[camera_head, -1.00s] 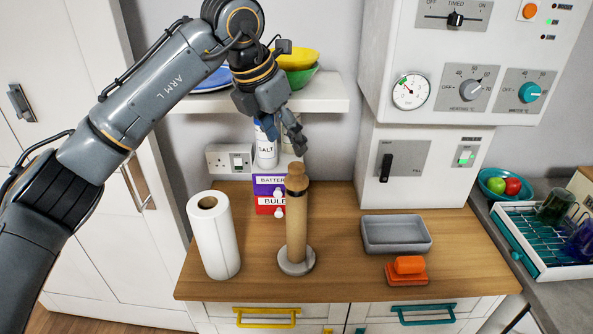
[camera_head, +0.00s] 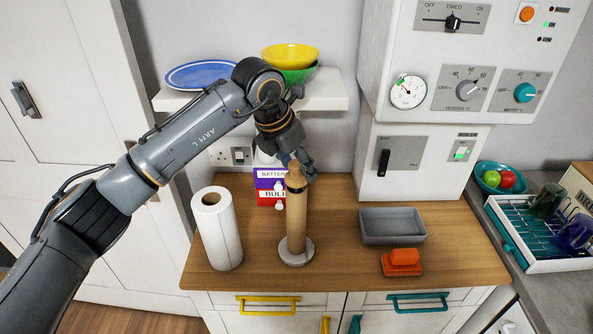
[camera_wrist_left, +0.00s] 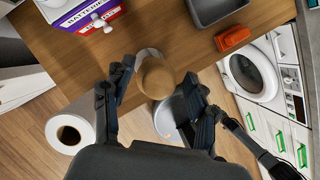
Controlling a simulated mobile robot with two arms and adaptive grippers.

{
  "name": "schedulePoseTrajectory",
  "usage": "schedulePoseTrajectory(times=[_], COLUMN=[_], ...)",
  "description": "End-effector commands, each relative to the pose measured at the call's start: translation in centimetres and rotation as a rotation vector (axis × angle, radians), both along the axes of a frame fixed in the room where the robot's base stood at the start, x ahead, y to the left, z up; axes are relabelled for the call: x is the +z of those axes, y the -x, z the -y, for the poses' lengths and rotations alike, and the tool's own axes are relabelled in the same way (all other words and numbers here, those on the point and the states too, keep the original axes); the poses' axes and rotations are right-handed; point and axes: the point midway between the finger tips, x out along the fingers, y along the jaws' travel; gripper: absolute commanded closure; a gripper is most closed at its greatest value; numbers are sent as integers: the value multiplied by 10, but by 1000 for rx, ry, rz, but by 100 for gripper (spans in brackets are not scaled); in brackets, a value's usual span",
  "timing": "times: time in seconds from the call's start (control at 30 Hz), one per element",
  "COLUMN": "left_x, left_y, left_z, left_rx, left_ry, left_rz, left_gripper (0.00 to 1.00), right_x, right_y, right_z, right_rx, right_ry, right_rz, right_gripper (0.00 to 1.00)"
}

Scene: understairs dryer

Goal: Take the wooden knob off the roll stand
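The roll stand (camera_head: 296,225) stands upright on the wooden counter, a brown column on a round grey base (camera_head: 296,252). The wooden knob (camera_head: 294,178) sits on its top. It shows from above in the left wrist view (camera_wrist_left: 156,78). My left gripper (camera_head: 302,166) is at the top of the stand. In the left wrist view its fingers (camera_wrist_left: 158,72) are open, one on each side of the knob, with gaps visible. In the head view the gripper partly covers the knob's upper part. My right gripper is in neither view.
A paper towel roll (camera_head: 217,230) stands left of the stand. Purple and red boxes (camera_head: 268,180) are behind it. A grey tray (camera_head: 392,227) and an orange block on a base (camera_head: 402,262) lie to the right. A shelf (camera_head: 325,103) with dishes hangs above.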

Motion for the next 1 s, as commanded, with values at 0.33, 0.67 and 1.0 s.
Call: schedulePoseTrajectory(times=[0.33,0.67,1.0], left_x=[0,5,57], left_y=[0,-1,7], left_z=[0,0,-24], left_rx=[1,1,5], left_ry=[0,0,1], left_rz=[0,1,6], left_gripper=[92,92,92], right_x=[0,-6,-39], right_y=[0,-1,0], right_z=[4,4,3], right_rx=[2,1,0], right_ry=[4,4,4], right_rz=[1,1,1], right_gripper=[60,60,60])
